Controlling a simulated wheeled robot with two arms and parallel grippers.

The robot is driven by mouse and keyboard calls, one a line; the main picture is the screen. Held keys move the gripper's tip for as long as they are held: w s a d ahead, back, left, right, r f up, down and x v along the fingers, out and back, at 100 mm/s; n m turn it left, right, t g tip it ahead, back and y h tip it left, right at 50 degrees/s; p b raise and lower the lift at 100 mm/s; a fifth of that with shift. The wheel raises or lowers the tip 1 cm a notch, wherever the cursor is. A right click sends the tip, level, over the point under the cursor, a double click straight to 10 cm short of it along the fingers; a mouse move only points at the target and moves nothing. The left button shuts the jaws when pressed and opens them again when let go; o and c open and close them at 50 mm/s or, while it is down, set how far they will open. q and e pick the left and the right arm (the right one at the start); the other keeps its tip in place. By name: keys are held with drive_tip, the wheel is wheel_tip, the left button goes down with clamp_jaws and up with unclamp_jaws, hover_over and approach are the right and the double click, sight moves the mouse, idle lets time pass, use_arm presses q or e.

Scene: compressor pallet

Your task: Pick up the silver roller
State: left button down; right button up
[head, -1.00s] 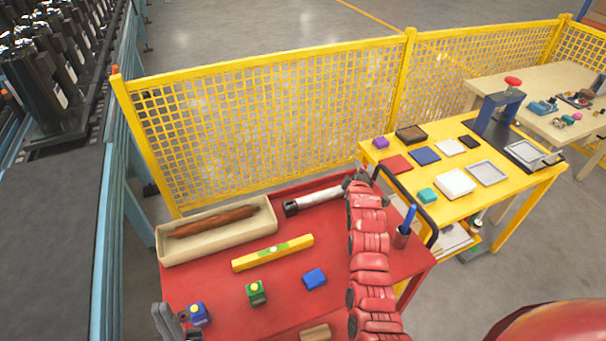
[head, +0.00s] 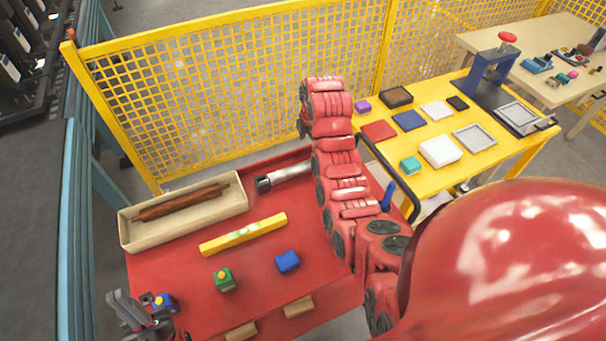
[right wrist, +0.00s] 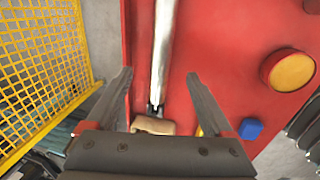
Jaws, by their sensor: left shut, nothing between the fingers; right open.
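The silver roller (head: 292,172) lies on the red table (head: 180,290) near its back edge, black end to the left. Its right part is hidden behind my right arm in the head view. In the right wrist view the roller (right wrist: 163,40) runs lengthwise between the spread fingers of my right gripper (right wrist: 158,76). That gripper is open and empty; how far it is above the roller I cannot tell. In the head view its fingers are hidden by the arm. My left gripper (head: 118,304) is shut and empty at the table's front left, close to a blue block with a yellow top (head: 163,301).
A beige tray (head: 133,243) with a brown roller stands left of the silver roller. A yellow level (head: 243,234), a green block (head: 224,281) and a blue block (head: 288,261) lie in front. A yellow mesh fence (head: 220,100) stands behind; a yellow table (head: 390,150) is at the right.

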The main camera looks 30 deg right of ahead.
drive_tip(key=p, duration=0.3)
hover_over(307, 163)
drive_tip(key=s, duration=0.1)
drive_tip(key=f, duration=0.4)
drive_tip(key=shift+s+a+f, duration=0.2)
drive_tip(key=shift+a+f, duration=0.1)
drive_tip(key=shift+f, duration=0.05)
drive_tip(key=shift+w+f, duration=0.15)
drive_tip(key=shift+f, duration=0.5)
drive_tip(key=shift+w+f, duration=0.15)
drive_tip(key=shift+f, duration=0.3)
drive_tip(key=shift+d+f+p, duration=0.1)
drive_tip(key=shift+f+p, duration=0.45)
drive_tip(key=shift+p, duration=0.3)
drive_tip(key=shift+f+p, duration=0.35)
drive_tip(key=shift+f, duration=0.35)
drive_tip(key=shift+w+d+f+b, duration=0.1)
drive_tip(key=shift+w+f+b, duration=0.1)
drive_tip(key=shift+f, duration=0.45)
drive_tip(key=shift+w+f+b, duration=0.1)
drive_tip(key=shift+f+b, duration=0.1)
drive_tip(key=shift+f, duration=0.45)
clamp_jaws()
